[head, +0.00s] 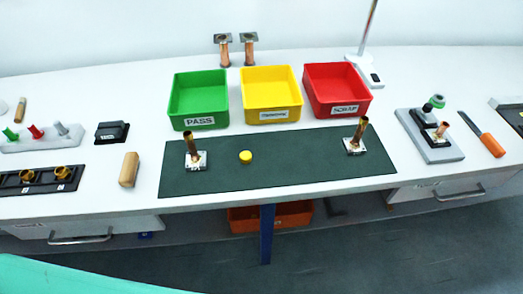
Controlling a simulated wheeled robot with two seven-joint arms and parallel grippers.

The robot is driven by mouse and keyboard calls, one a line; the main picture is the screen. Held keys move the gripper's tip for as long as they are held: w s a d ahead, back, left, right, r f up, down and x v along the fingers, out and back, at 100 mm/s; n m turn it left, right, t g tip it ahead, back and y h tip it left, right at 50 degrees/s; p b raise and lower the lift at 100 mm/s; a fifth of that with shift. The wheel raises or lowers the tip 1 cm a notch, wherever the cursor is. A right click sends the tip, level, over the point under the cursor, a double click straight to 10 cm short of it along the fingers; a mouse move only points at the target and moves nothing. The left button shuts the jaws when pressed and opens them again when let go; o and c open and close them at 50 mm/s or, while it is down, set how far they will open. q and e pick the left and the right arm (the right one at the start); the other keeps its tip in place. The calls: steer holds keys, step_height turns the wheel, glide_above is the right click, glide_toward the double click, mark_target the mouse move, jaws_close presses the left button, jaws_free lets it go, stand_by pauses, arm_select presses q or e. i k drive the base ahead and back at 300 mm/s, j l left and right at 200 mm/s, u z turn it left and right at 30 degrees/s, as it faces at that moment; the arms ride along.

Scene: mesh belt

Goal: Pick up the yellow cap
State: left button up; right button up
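The small yellow cap (245,157) lies on the dark green mat (285,178) on the bench, a little right of the left copper tube on its small metal base (194,158). Nothing touches the cap and it is fully visible. Neither my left gripper nor my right gripper shows in the head view.
A second copper tube on a base (355,144) stands at the mat's right. Green (199,99), yellow (271,95) and red (337,91) bins stand behind the mat. A wooden block (129,169) lies left of it. A fixture (430,136) and an orange-handled tool (491,144) are at right.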

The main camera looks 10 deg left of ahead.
mark_target(245, 156)
steer(key=i+l+u, duration=0.2)
steer(key=l+u, duration=0.15)
steer(key=l, duration=0.2)
steer(key=i+l+u, duration=0.15)
steer(key=l+u, duration=0.25)
steer(key=l, duration=0.15)
steer(key=l+u, duration=0.35)
steer(key=l, duration=0.25)
